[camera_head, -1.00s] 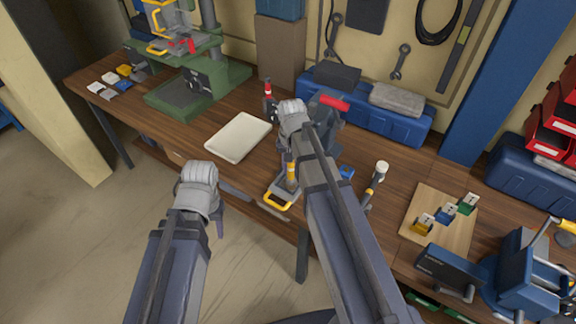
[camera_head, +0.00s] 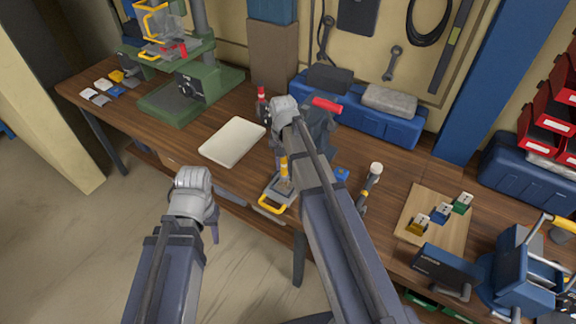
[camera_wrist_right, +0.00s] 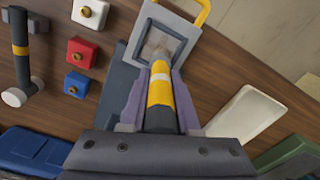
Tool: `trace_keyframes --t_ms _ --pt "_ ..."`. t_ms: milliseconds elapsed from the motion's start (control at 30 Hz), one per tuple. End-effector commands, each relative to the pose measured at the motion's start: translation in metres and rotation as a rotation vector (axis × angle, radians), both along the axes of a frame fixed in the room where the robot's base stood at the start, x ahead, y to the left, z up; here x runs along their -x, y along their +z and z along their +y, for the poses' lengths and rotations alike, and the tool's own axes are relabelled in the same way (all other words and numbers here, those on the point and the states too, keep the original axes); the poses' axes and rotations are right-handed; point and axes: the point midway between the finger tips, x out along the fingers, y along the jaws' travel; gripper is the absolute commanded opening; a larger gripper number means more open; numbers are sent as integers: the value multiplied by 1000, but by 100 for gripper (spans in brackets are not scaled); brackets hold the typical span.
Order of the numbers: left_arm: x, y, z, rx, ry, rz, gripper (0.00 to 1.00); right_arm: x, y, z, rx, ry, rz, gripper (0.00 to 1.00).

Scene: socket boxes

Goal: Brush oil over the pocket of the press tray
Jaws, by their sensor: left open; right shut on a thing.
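The press tray (camera_head: 272,192), a grey plate with a yellow loop handle, lies near the table's front edge. Its square recessed pocket (camera_wrist_right: 155,40) shows in the right wrist view. My right gripper (camera_wrist_right: 158,95) is shut on a brush (camera_wrist_right: 160,85) with a yellow-and-white banded dark handle, which also shows in the head view (camera_head: 284,167). The bristle end is over the pocket; I cannot tell if it touches. My left gripper (camera_head: 213,228) is open and empty, in front of the table edge, left of the tray. Its fingers are partly hidden.
A white flat tray (camera_head: 233,142) lies left of the press tray. Red (camera_wrist_right: 82,52), white (camera_wrist_right: 90,13) and blue (camera_wrist_right: 77,84) blocks and a mallet-like tool (camera_head: 370,186) lie on the other side. A green press (camera_head: 190,88) stands back left; a wooden board (camera_head: 437,215) lies right.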

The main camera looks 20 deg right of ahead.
Motion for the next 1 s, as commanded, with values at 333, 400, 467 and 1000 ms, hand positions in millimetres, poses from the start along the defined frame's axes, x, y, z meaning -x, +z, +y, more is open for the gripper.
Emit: trace_keyframes --t_ms 333,400,467,1000 --pt "0 0 0 0 0 0 46 1 0 7 -4 1 -3 0" --pt "0 0 0 0 0 0 46 4 0 11 -3 2 -3 0" --pt "0 1 0 0 0 0 46 8 1 15 -3 2 -2 0" --pt "0 1 0 0 0 0 46 23 1 12 -1 -1 -2 0"
